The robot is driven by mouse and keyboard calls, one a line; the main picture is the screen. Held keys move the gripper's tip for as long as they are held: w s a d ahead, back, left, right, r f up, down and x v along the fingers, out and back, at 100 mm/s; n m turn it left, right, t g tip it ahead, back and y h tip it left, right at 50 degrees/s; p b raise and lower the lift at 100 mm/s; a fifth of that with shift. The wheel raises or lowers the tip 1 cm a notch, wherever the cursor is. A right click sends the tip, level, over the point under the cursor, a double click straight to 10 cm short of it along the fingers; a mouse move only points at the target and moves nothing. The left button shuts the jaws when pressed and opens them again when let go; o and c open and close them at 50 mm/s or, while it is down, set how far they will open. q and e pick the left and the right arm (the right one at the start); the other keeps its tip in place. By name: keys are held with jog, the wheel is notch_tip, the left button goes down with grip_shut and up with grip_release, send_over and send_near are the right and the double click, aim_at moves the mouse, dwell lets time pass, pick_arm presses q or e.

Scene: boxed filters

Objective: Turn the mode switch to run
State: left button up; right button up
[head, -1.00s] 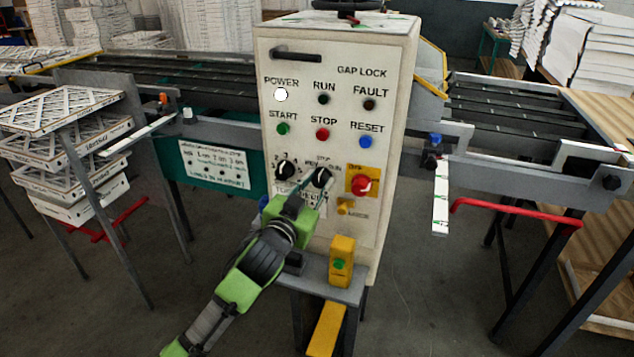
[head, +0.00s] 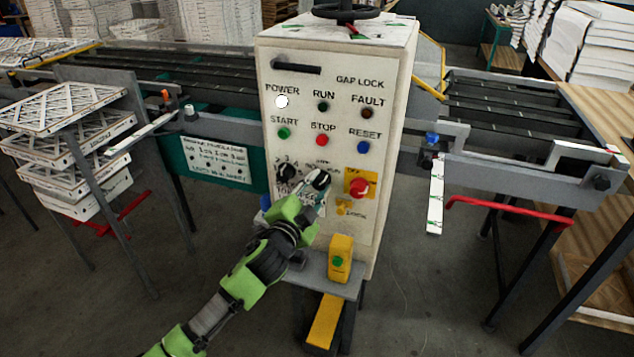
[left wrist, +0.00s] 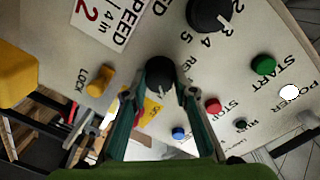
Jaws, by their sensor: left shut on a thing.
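The mode switch (head: 321,180) is a black rotary knob low on the front of the cream control box, right of the black numbered speed knob (head: 286,172). My left gripper (head: 316,188) reaches it from below left. In the left wrist view the mode switch (left wrist: 164,73) sits between the two teal fingers (left wrist: 167,95), which are shut on it. A light mark shows on the knob's face. The fingers and arm hide part of its lettering, so I cannot read which mode it points to. My right gripper is not in view.
A red knob on a yellow plate (head: 359,187) is close right of the switch. The START (head: 284,133), STOP (head: 322,140) and RESET (head: 363,147) buttons are above. A yellow box with a green button (head: 340,258) stands below. The white POWER lamp (head: 281,101) is lit.

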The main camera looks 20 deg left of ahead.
pick_arm(q)
jog(key=shift+m, duration=0.3)
jog(key=o, duration=1.1)
jog(key=shift+s, duration=0.1)
jog(key=s, duration=0.8)
jog(key=s+a, duration=0.1)
jog(key=s, duration=0.2)
jog(key=shift+s+r, duration=0.2)
jog(key=shift+s, duration=0.2)
